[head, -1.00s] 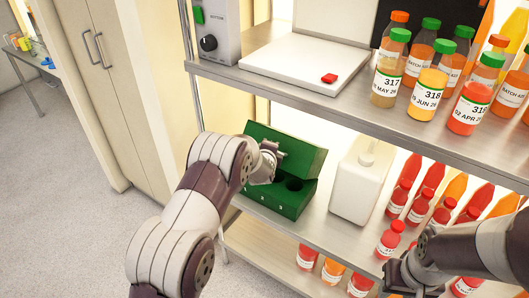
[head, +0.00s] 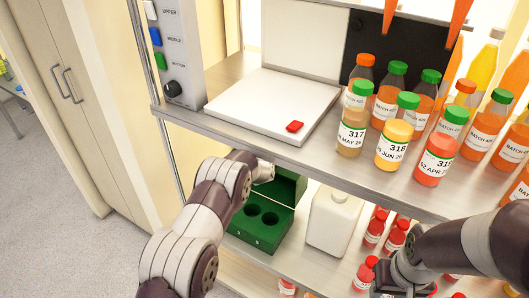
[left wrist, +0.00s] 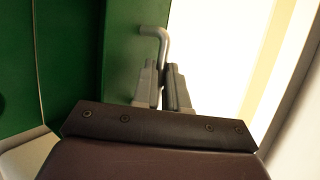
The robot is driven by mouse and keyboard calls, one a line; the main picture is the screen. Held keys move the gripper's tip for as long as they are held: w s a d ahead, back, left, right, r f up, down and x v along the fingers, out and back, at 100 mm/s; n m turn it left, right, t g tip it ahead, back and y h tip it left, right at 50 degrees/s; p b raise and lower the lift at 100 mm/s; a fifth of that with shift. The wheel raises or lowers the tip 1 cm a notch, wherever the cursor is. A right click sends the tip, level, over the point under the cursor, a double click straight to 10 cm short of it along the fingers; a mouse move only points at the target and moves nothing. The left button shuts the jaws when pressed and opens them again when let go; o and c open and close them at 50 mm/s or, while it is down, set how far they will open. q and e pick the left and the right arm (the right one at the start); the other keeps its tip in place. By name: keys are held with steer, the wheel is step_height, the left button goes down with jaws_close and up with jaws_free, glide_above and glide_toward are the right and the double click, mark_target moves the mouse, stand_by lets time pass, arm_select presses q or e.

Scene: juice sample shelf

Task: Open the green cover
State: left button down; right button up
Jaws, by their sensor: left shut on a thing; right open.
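The green box (head: 266,236) sits on the shelf below the top one, with two round holes showing in it. Its green cover (head: 290,187) is raised and stands up at the back of the box. It fills the left of the left wrist view (left wrist: 75,50). My left gripper (left wrist: 162,75) is shut on the bent metal handle (left wrist: 155,33) at the cover's edge. In the head view my left gripper (head: 264,172) is partly hidden behind the shelf edge and my arm. My right gripper (head: 388,284) is open and empty, low at the right, by the red bottles.
A white jug (head: 333,222) stands right beside the box. Small red bottles (head: 374,228) are further right. The upper shelf edge (head: 300,155) runs above the box.

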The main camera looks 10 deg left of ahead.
arm_select(q)
steer(key=shift+w+d+r, duration=0.1)
steer(key=shift+w+r, duration=0.5)
steer(key=shift+w, duration=0.1)
steer(key=shift+r, duration=0.1)
steer(key=c, duration=1.2)
jaws_free()
steer(key=shift+s, duration=0.2)
steer(key=shift+f, duration=0.3)
steer(key=shift+s, duration=0.15)
steer(key=b+v, duration=0.1)
steer(key=v, duration=1.1)
steer(key=shift+s+r, duration=0.15)
steer(key=shift+s, duration=0.05)
steer(key=shift+c, duration=0.2)
